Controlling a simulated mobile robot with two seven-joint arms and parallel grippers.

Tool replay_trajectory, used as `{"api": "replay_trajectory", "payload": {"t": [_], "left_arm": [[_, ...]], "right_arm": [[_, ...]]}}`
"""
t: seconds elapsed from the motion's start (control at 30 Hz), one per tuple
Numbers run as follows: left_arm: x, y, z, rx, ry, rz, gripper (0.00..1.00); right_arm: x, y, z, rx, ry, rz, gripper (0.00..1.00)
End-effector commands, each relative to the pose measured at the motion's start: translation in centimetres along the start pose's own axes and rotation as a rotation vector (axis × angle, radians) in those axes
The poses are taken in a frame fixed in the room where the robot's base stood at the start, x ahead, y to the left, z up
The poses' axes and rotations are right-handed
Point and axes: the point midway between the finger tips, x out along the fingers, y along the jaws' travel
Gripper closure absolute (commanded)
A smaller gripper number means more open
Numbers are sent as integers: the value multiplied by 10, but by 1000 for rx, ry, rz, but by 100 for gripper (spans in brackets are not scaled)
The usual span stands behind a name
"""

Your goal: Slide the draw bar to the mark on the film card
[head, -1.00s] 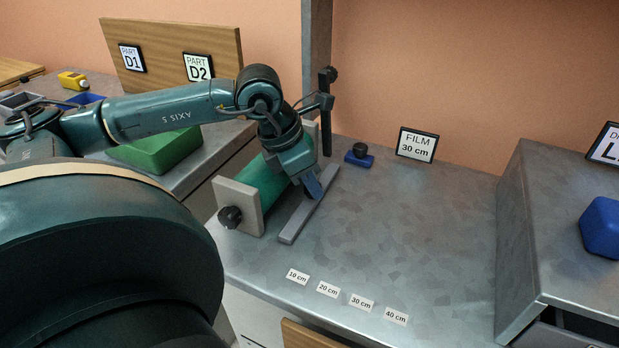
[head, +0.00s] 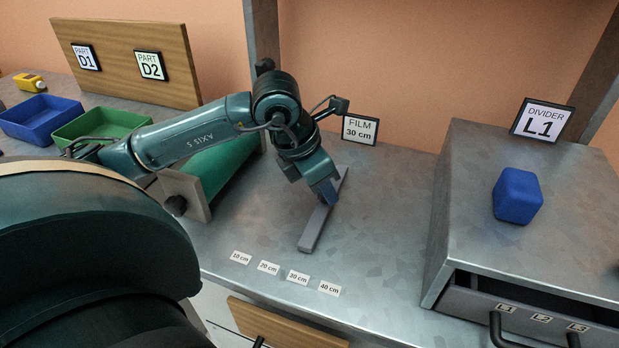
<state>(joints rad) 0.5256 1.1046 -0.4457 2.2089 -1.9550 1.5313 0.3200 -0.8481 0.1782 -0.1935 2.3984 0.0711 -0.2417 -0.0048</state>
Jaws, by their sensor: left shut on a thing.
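The draw bar (head: 311,233), a long grey bar, lies on the grey bench top, its near end toward the distance labels. My left gripper (head: 329,193) is shut on it toward its far end and hides part of it. The film card (head: 361,130) at the back reads "FILM 30 cm". The labels 10 cm (head: 240,257), 20 cm (head: 268,268), 30 cm (head: 298,278) and 40 cm (head: 330,288) run along the front edge. The bar's near end points roughly at the 30 cm label. My right gripper is not in view.
A green roll (head: 222,160) between end plates lies left of the bar. A cabinet (head: 400,235) with an open drawer and a blue block (head: 517,195) on top stands at the right. Blue (head: 42,114) and green (head: 72,136) bins stand at the left. Bench between bar and cabinet is clear.

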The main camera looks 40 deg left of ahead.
Motion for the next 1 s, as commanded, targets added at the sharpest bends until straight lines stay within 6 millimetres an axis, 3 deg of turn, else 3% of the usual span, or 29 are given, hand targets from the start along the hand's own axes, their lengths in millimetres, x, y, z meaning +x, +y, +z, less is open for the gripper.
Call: {"api": "replay_trajectory", "payload": {"t": [0.43, 0.47, 0.57, 0.83, 1.0], "left_arm": [[1, -5, 4, 3, 2, 1, 100], [1, -4, 4, 3, 2, 1, 72], [1, -4, 4, 3, 1, 1, 63], [0, -4, 4, 2, 1, 1, 63], [-19, -4, 5, 3, -2, 4, 63]], "right_arm": [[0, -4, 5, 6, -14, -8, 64], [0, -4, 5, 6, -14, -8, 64], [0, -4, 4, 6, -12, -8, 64], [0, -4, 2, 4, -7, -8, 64], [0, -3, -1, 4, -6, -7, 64]]}}
